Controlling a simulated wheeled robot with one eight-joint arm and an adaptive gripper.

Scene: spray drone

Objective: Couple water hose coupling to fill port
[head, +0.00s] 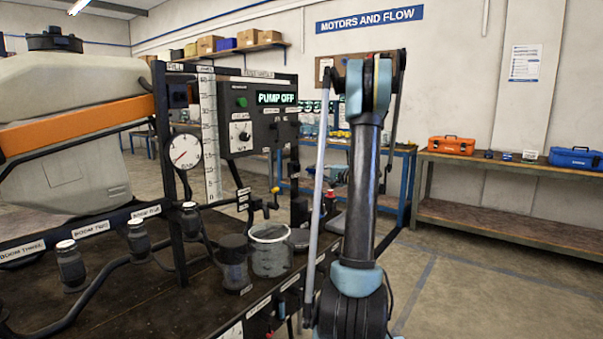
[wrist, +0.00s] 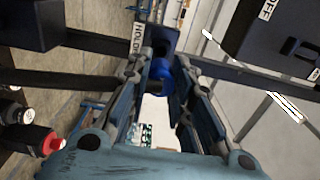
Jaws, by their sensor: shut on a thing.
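In the wrist view my gripper (wrist: 164,64) is shut on a blue round part, which I take to be the water hose coupling (wrist: 160,78). The fingers lie on both sides of it and hide part of it. A dark block with a white holder label (wrist: 138,38) is just beyond the fingertips; I cannot tell whether the coupling touches it. In the head view a FILL label (head: 175,67) sits above a dark fitting, likely the fill port (head: 178,95), at the top of the frame left of the scale. My gripper is hidden behind my arm there.
A control box (head: 262,118) reads PUMP OFF. A round gauge (head: 185,151), white scale (head: 209,135) and a clear jug (head: 271,250) stand on the rig. The white tank (head: 75,85) is at left. Dark bars (wrist: 95,80) cross close to my gripper.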

